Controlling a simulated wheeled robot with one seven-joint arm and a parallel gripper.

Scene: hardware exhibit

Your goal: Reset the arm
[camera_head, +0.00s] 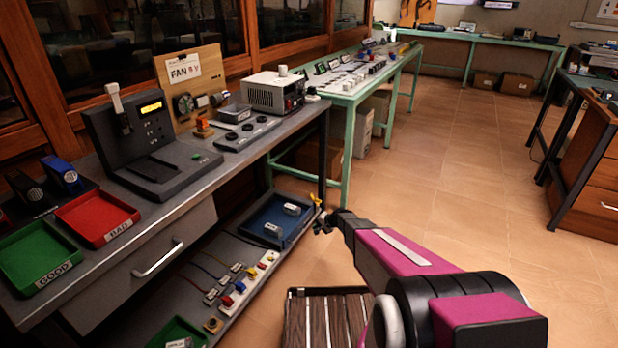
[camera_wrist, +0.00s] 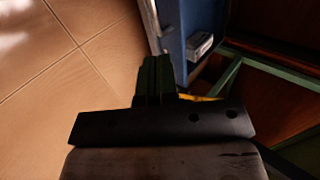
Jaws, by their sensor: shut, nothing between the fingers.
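My arm reaches out from the lower right of the head view, and my gripper (camera_head: 324,222) is at its end, small and dark. It is in front of the bench's right end, near the lower shelf's blue tray (camera_head: 254,222). In the wrist view my gripper (camera_wrist: 157,62) shows as two dark fingers close together with nothing between them. The blue tray's edge (camera_wrist: 172,40) shows just beyond the fingers, with a light grey box (camera_wrist: 199,45) in it. I cannot tell how far the fingers are from the tray.
The grey bench (camera_head: 190,196) stands left, bearing a green tray (camera_head: 40,255), a red tray (camera_head: 97,217) and a test device (camera_head: 150,150). A wooden slatted platform (camera_head: 328,322) is beside my arm. A green-framed table (camera_head: 350,97) stands behind. The tiled floor (camera_head: 450,160) to the right is clear.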

